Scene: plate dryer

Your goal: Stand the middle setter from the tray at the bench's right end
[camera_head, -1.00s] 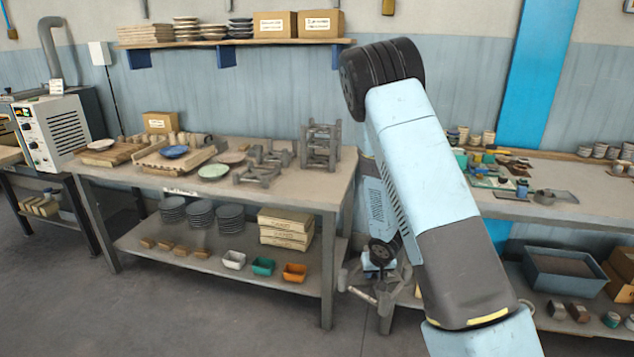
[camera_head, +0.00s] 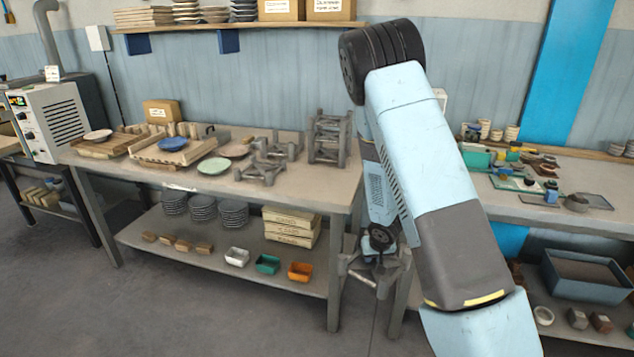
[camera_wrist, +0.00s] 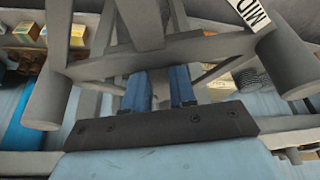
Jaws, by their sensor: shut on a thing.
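My gripper (camera_wrist: 160,92) is shut on a grey setter (camera_wrist: 165,48), with its two blue fingers closed around a part of it in the wrist view. In the head view the setter (camera_head: 372,276) hangs below the bench-top level, just past the right end of the bench (camera_head: 318,195); my arm hides part of it and the fingers. A stack of grey setters (camera_head: 330,138) stands near the bench's right end. More grey setter pieces (camera_head: 262,170) lie left of it. I cannot make out which holder is the setter tray.
A green plate (camera_head: 214,166), a blue plate (camera_head: 172,144) and beige boards fill the bench's left and middle. Boxes (camera_head: 292,226) and small bins (camera_head: 300,271) sit on its lower shelf. A second table (camera_head: 560,210) stands right, behind my arm. A white lettered label (camera_wrist: 252,12) shows in the wrist view.

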